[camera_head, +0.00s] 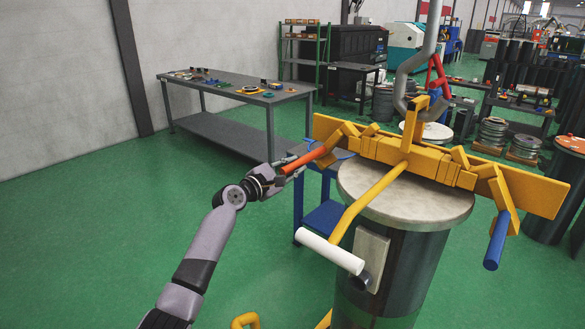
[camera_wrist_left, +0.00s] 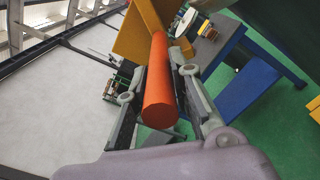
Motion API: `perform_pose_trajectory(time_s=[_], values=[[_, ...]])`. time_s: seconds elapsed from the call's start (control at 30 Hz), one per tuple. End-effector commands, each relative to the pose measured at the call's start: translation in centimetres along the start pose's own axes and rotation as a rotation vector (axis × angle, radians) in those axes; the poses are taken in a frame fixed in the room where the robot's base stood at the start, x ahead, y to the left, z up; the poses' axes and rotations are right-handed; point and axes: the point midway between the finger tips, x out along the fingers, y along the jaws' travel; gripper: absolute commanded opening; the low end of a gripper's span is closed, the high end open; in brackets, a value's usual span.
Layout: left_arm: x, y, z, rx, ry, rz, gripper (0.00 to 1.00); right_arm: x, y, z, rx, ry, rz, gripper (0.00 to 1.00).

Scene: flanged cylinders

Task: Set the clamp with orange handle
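The orange handle (camera_head: 303,161) is a cylinder on the left end of a yellow lifting clamp (camera_head: 405,150). The clamp lies across the round grey lid of a large flanged cylinder (camera_head: 400,205). My left gripper (camera_head: 284,170) is at the handle's free end. In the left wrist view the orange handle (camera_wrist_left: 160,90) lies lengthwise between my two fingers (camera_wrist_left: 158,72). The fingers are close to its sides, but I cannot tell whether both touch it. A blue handle (camera_head: 496,240) hangs at the clamp's right end. My right gripper is not in view.
A grey hook (camera_head: 416,70) rises from the clamp. A white handle (camera_head: 330,250) on a yellow bar sticks out toward me. A blue stand (camera_head: 325,212) is behind the handle. A workbench (camera_head: 240,92) stands at the back left. The green floor at left is free.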

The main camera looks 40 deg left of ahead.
Motion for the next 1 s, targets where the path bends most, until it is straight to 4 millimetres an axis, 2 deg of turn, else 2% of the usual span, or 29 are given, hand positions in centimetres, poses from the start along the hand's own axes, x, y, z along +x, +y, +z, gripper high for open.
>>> perform_pose_trajectory(time_s=[0.3,0.67,0.83,1.0], values=[[0.0,0.3,0.1,0.002,-0.001,0.006,0.41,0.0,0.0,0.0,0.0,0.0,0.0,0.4],[-0.3,0.1,0.0,0.001,0.0,0.002,0.41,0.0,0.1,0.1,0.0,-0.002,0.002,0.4],[-2.4,0.0,-0.1,0.002,0.001,0.002,0.41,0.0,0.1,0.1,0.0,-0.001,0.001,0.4],[-5.8,0.0,-0.1,0.002,0.002,0.002,0.41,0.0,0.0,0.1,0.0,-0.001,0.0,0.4]])
